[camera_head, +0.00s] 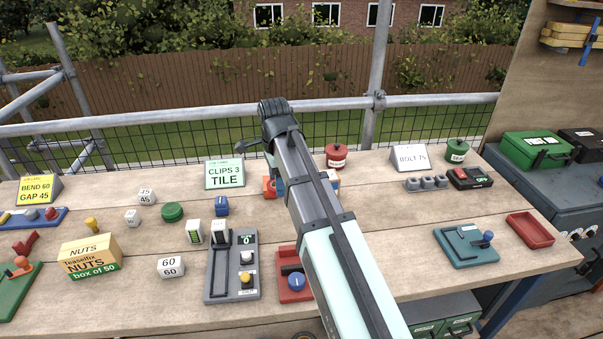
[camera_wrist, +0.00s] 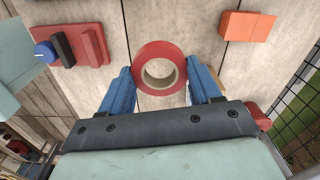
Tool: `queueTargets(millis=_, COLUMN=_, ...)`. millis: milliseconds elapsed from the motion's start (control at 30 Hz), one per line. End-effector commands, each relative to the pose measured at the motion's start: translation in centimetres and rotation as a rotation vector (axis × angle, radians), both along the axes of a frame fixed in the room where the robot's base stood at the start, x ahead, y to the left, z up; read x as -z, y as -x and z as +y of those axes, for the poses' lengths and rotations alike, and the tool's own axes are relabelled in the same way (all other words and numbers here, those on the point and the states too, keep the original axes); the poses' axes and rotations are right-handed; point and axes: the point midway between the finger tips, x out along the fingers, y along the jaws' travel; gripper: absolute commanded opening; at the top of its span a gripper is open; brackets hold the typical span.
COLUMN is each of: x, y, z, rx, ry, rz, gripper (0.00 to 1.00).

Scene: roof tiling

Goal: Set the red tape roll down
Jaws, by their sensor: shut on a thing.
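The red tape roll (camera_wrist: 141,65) is a red ring with a pale inner core, seen in the wrist view. It sits between the two blue fingers of my gripper (camera_wrist: 162,88), which is shut on it. The roll's open hole faces the camera and wooden boards show behind it. I cannot tell whether it touches the bench or hangs just above it. In the head view my arm hides the roll and most of the gripper.
An orange block (camera_wrist: 248,27) lies towards the fence side. A red fixture with a blue knob (camera_head: 294,283) stands at the bench front. A red lidded pot (camera_head: 337,156) is at the back. A grey switch panel (camera_head: 232,268) is left of my arm.

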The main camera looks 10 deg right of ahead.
Motion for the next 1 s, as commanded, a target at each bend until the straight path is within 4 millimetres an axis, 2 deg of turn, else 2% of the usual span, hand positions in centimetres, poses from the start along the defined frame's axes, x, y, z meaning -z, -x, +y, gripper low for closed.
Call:
queueTargets(millis=100, x=-1.6, y=-0.4, z=0.0, rx=0.0, ry=0.0, rz=-0.002, gripper=0.34)
queueTargets(millis=333, x=-1.8, y=-6.1, z=-1.5, rx=-0.014, ry=0.0, rz=0.001, gripper=0.34)
queueTargets(millis=467, x=-2.0, y=-10.3, z=-2.8, rx=-0.024, ry=0.0, rz=0.001, gripper=0.34)
queueTargets(millis=567, x=-2.0, y=-14.2, z=-4.3, rx=-0.035, ry=0.0, rz=0.001, gripper=0.34)
queueTargets(millis=700, x=-2.0, y=-19.7, z=-6.8, rx=-0.052, ry=0.0, rz=0.001, gripper=0.34)
queueTargets(millis=800, x=-1.8, y=-22.9, z=-8.6, rx=-0.063, ry=0.0, rz=0.0, gripper=0.34)
queueTargets(millis=1000, x=-1.4, y=-27.1, z=-11.2, rx=-0.08, ry=0.0, rz=0.001, gripper=0.34)
